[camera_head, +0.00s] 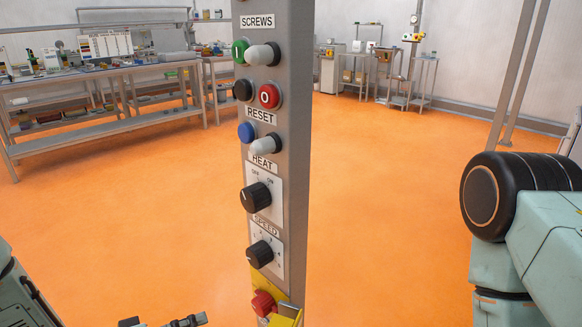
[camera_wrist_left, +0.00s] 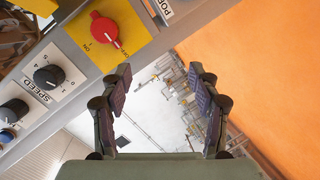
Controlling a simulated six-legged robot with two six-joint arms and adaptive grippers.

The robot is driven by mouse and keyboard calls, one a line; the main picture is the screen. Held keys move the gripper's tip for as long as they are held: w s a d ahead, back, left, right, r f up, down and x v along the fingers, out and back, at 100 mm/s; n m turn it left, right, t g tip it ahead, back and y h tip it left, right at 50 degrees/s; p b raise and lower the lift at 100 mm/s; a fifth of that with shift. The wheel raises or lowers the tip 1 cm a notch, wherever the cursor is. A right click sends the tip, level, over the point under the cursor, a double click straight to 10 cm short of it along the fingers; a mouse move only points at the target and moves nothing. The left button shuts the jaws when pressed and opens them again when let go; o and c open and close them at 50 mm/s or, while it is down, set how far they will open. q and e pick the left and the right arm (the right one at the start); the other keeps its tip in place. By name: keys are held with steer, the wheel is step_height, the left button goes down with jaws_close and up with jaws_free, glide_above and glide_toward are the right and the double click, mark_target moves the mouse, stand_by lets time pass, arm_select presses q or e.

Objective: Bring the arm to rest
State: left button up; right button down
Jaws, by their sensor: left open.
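My left gripper (camera_head: 163,322) shows only its fingertips at the bottom edge of the head view, left of the grey control panel (camera_head: 295,130). In the left wrist view my left gripper (camera_wrist_left: 160,78) is open, with two dark padded fingers apart and nothing between them. A red rotary switch on a yellow plate (camera_wrist_left: 107,30) lies above and left of the fingers in that view, apart from them. It also shows low on the panel in the head view (camera_head: 263,303). My right arm enters at the right; its gripper is out of view.
The panel carries green, black, red and blue buttons, a HEAT knob (camera_head: 256,197) and a SPEED knob (camera_head: 260,254). A long workbench (camera_head: 110,72) stands back left, and small tables (camera_head: 425,82) stand back right. The orange floor (camera_head: 390,200) is open between.

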arm_select(q)
steer(key=s+f+g+y, duration=0.3)
steer(key=s+f+y, duration=0.4)
steer(key=s+f, duration=0.15)
steer(key=s+a+f+m+g+y, duration=0.1)
steer(key=s+g+y, duration=0.3)
steer(key=s, duration=1.5)
steer(key=shift+s+a+g+y, duration=0.15)
steer(key=shift+s+g+y, duration=0.2)
steer(key=shift+g, duration=0.75)
steer(key=shift+w+f, duration=0.1)
